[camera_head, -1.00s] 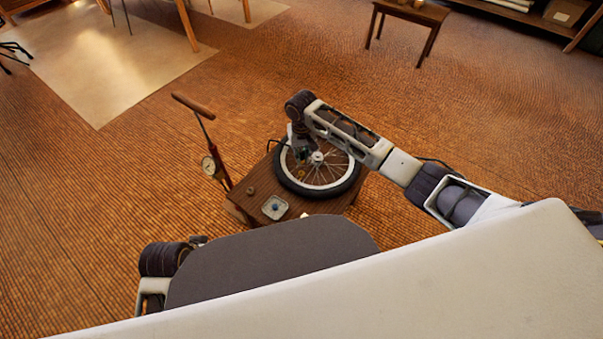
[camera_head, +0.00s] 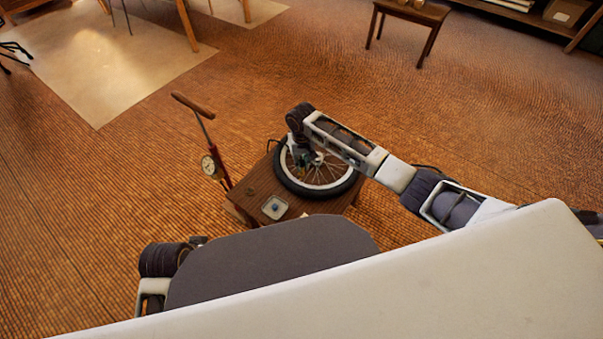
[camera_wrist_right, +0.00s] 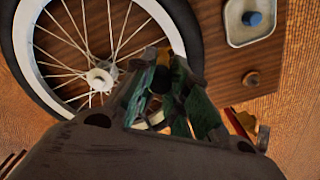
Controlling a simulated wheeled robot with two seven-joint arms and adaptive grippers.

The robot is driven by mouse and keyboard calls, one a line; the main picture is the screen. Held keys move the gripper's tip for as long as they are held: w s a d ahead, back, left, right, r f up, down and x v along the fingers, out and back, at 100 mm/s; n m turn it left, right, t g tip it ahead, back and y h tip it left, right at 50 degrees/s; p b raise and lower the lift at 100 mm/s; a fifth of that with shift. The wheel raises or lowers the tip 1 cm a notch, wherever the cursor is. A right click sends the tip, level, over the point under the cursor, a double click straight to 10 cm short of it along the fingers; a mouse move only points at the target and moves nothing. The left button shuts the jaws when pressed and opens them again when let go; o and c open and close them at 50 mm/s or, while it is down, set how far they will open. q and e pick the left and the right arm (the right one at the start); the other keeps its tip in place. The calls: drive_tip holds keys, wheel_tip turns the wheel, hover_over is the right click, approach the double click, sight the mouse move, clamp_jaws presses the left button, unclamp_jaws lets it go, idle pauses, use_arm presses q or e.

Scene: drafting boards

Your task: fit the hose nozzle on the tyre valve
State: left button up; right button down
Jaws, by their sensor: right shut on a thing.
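The wheel, with its black tyre (camera_head: 345,186) and white rim, lies flat on a low wooden stand; it fills the upper left of the right wrist view (camera_wrist_right: 185,25). My right gripper (camera_head: 304,157) is over the wheel's far left part. In the right wrist view its fingers (camera_wrist_right: 165,75) are closed beside the tyre and rim, near the hub. They hold the hose nozzle, of which little shows; a dark and an ochre part show between the fingers. I cannot make out the tyre valve or whether the nozzle touches it. My left gripper is out of view.
A red pump (camera_head: 211,164) with wooden handle and round gauge stands left of the wooden stand (camera_head: 300,208). A pale square tray (camera_head: 275,207) with a blue thing and a small round brown piece (camera_wrist_right: 250,79) are on the stand.

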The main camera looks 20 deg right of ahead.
drive_tip(key=shift+f, duration=1.4)
idle(0.9)
drive_tip(key=c, duration=1.3)
unclamp_jaws()
drive_tip(key=shift+r, duration=6)
drive_tip(key=shift+s, duration=0.1)
